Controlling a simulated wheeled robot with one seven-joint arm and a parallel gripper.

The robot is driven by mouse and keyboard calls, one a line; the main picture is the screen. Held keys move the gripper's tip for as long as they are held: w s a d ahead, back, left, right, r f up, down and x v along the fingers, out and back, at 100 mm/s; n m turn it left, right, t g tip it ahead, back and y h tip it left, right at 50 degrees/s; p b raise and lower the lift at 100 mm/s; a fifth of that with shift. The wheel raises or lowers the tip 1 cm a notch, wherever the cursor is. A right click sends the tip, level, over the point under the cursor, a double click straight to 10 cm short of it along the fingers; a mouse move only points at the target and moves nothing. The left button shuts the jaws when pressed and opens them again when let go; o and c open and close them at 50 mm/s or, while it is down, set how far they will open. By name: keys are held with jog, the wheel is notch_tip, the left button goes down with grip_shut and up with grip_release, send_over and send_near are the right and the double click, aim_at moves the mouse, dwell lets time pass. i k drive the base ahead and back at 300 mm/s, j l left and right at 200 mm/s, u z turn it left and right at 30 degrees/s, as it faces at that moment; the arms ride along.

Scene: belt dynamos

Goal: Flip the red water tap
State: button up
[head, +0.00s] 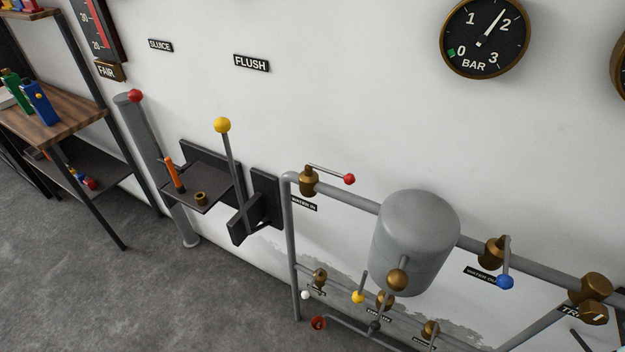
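The red water tap is a brass valve (309,184) on the upper grey pipe, left of the grey tank. Its thin lever points right, roughly along the pipe, and ends in a red ball (349,179). A small plate under the valve reads "WATER IN". Nothing touches the lever. My gripper is not in view.
The grey tank (415,240) stands right of the tap. A blue-knobbed tap (505,282) is further right, its lever hanging down. A yellow-knobbed lever (223,125) rises to the left beside a dark shelf (215,172). Grey floor (130,300) is clear at lower left.

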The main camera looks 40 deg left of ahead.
aim_at(349, 178)
jog(key=u, duration=1.25)
jog(key=i+l+u, duration=0.2)
jog(key=u, duration=0.2)
jog(key=i+l+u, duration=0.15)
jog(key=l+u, duration=0.25)
jog(key=j, duration=0.1)
